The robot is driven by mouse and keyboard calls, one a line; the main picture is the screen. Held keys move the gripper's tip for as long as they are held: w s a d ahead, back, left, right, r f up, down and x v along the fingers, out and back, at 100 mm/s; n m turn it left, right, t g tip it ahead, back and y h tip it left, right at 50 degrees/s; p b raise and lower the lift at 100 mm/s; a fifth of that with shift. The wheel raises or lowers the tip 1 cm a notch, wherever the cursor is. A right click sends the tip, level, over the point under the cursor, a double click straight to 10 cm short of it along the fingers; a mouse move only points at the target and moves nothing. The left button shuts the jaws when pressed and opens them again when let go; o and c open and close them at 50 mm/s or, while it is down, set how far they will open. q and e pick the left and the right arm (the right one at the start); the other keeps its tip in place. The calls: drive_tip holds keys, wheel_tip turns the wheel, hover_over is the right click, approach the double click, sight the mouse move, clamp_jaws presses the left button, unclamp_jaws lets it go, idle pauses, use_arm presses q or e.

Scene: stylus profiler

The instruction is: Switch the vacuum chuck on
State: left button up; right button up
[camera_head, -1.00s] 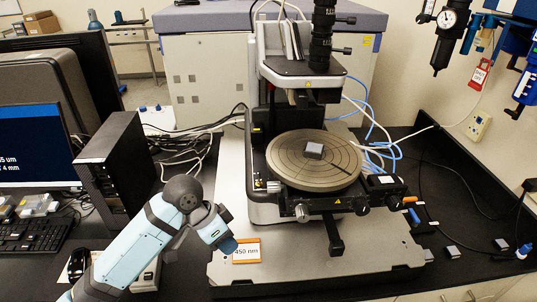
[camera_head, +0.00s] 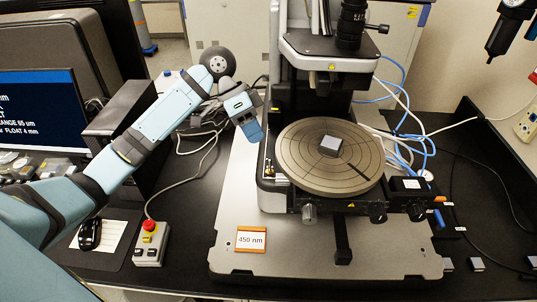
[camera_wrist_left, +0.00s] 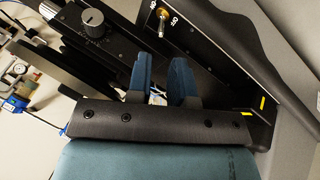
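The round grooved chuck (camera_head: 299,169) sits on the profiler's stage under the dark optics column, with a small grey square sample (camera_head: 331,146) on it. My left gripper (camera_head: 254,131) is just left of the chuck, above the instrument's left side, fingers pointing down. In the left wrist view its two blue fingertips (camera_wrist_left: 162,68) stand apart with nothing between them. A small metal toggle switch (camera_wrist_left: 163,24) with white lettering shows on a dark panel beyond the fingertips, apart from them. Its lever position is hard to tell. My right gripper is not in view.
An orange-framed 450 nm card (camera_head: 251,239) lies on the grey base plate (camera_head: 300,260). A control box with a red button (camera_head: 149,226) stands front left. Cables run behind; several small blocks lie at right.

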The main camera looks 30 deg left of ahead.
sight(270, 164)
use_arm(q)
drive_tip(key=p+x, duration=0.1)
drive_tip(key=x, duration=0.6)
drive_tip(key=shift+w+d+f, duration=0.1)
drive_tip(key=shift+d+f, duration=0.05)
drive_tip(key=shift+f, duration=0.2)
clamp_jaws()
